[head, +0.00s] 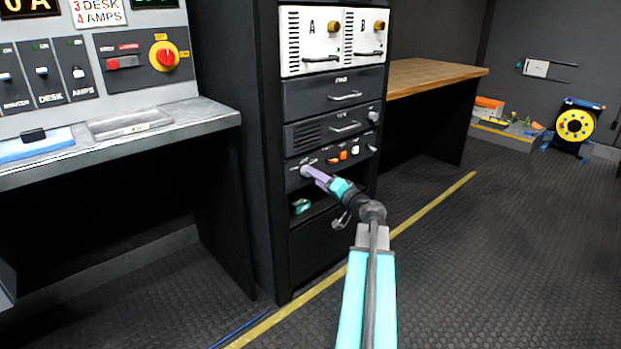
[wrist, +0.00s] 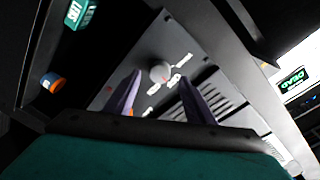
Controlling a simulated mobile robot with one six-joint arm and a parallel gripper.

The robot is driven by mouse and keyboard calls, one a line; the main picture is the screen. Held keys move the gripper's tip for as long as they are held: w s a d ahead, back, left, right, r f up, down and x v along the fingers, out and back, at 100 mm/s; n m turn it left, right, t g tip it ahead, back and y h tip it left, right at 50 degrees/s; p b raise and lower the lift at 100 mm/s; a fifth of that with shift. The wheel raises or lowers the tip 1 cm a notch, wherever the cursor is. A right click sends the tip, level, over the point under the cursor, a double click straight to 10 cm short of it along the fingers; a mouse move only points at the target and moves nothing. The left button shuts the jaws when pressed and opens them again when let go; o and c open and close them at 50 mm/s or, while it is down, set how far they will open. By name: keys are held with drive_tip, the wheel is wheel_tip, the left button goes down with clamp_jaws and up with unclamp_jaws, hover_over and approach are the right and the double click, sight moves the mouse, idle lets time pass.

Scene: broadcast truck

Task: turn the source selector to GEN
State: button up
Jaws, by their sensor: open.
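My gripper (head: 317,175) is at the rack unit (head: 346,152) with the orange and white buttons, near its left end. In the wrist view its two purple fingers (wrist: 157,92) are apart with nothing clamped between them. A round grey knob (wrist: 159,72) with small white labels around it lies just ahead, between the fingertips; I cannot tell whether they touch it. A red rotary knob on a yellow plate (head: 164,56) is on the left wall panel, with small yellow labels above and right. I cannot read either knob's labels, so which is the source selector is unclear.
The dark rack (head: 263,120) holds white units A and B on top and handled drawers below. A teal object (head: 301,206) sits in an open slot under the gripper. A grey desk (head: 200,116) is left, a wooden bench (head: 430,73) right.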

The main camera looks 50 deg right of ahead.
drive_tip(key=shift+w+d+b, duration=0.15)
drive_tip(key=shift+w+b, duration=0.05)
drive_tip(key=shift+w, duration=0.75)
drive_tip(key=shift+w+d+b, duration=0.1)
drive_tip(key=shift+w+b, duration=0.05)
drive_tip(key=shift+w, duration=0.75)
drive_tip(key=c, duration=1.1)
